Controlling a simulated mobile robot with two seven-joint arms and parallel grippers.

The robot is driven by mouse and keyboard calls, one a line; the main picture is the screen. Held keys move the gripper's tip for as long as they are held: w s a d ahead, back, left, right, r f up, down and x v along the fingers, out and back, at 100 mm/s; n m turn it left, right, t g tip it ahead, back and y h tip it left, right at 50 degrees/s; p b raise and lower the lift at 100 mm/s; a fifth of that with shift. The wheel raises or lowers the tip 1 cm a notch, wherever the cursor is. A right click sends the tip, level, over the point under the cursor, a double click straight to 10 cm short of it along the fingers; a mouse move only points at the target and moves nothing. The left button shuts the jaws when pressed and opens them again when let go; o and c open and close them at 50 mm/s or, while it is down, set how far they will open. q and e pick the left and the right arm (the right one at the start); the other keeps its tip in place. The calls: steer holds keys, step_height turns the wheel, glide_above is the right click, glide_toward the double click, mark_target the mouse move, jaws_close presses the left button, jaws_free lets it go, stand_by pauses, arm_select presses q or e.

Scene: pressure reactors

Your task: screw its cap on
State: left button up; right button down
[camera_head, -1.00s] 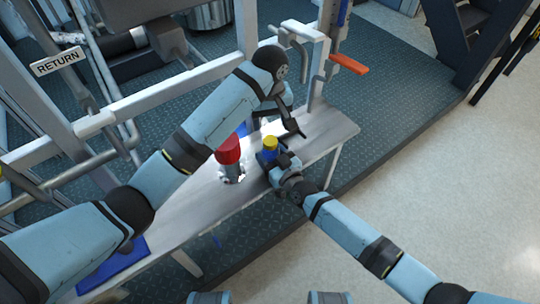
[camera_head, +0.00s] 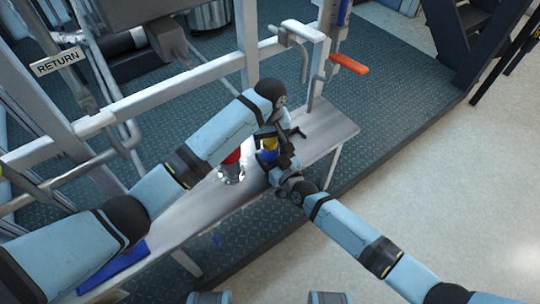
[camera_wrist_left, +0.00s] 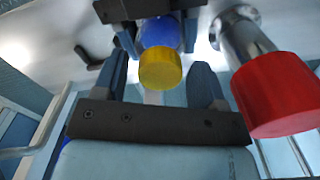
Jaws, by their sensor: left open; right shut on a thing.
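A blue bottle (camera_head: 267,156) with a yellow cap (camera_head: 270,143) on its top end is held upright above the bench. My right gripper (camera_head: 277,162) is shut on the blue bottle; its dark jaws also show at the top of the left wrist view (camera_wrist_left: 150,10). My left gripper (camera_wrist_left: 160,76) is open, its two fingers on either side of the yellow cap (camera_wrist_left: 160,68), with gaps visible. In the head view the left gripper (camera_head: 278,132) is at the cap, partly hiding it. How tightly the cap sits on the bottle cannot be told.
A metal cylinder with a red top (camera_head: 231,172) stands on the bench (camera_head: 205,205) just left of the bottle; the red top (camera_wrist_left: 277,95) is close to my left gripper's finger. A dark tool lies behind. A blue mat (camera_head: 118,266) lies at the near-left end. Pipes and frames stand behind.

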arm_select(q)
steer(key=c, duration=1)
steer(key=shift+o, duration=0.2)
steer(key=m, duration=1.5)
steer(key=o, duration=1.1)
step_height(320, 180, up, 12)
